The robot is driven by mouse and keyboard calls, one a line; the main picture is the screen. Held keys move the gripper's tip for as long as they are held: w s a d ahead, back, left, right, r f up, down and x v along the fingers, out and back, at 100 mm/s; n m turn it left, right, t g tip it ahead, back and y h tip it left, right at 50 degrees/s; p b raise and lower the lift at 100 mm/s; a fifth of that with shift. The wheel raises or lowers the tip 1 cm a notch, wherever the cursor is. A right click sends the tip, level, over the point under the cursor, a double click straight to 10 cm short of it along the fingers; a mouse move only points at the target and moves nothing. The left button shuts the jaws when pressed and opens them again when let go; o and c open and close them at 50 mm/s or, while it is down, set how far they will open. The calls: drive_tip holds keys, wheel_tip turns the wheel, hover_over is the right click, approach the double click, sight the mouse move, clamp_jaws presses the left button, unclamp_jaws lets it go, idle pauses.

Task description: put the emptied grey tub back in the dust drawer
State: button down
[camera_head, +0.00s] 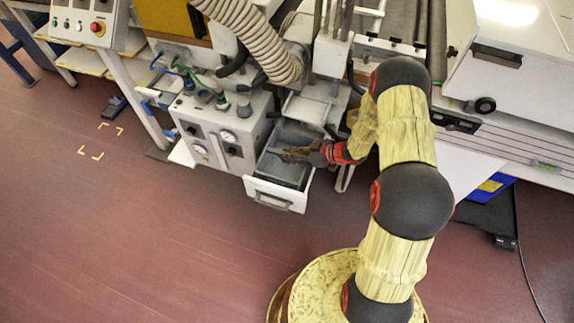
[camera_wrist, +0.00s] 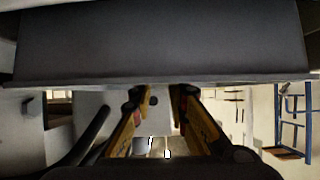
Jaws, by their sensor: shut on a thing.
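The dust drawer (camera_head: 258,189) stands pulled out at the low front of the white machine, its handle facing the open floor. The grey tub (camera_head: 284,172) shows within the drawer's outline; I cannot tell whether it rests on the drawer floor. My gripper (camera_head: 291,152) reaches in from the right at the tub. In the wrist view the tub (camera_wrist: 160,42) fills the top as a wide dark grey wall. My gripper (camera_wrist: 160,91) is shut on its lower edge in that view. The contact itself is partly hidden.
A white panel box with gauges (camera_head: 221,130) stands directly left of the drawer. A ribbed hose (camera_head: 258,38) hangs above. A white machine bed (camera_head: 510,145) is to the right. The red floor (camera_head: 150,235) in front is clear. A blue-framed stand (camera_wrist: 292,115) shows in the wrist view.

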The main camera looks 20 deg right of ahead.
sight(279, 162)
wheel_tip(279, 162, down, 5)
drive_tip(key=shift+f+b, duration=0.2)
drive_tip(key=shift+b, duration=0.7)
drive_tip(key=shift+r, duration=0.1)
drive_tip(key=c, duration=2.2)
unclamp_jaws()
drive_tip(key=shift+f, duration=0.2)
drive_tip(key=o, duration=0.5)
drive_tip(key=shift+c, duration=0.2)
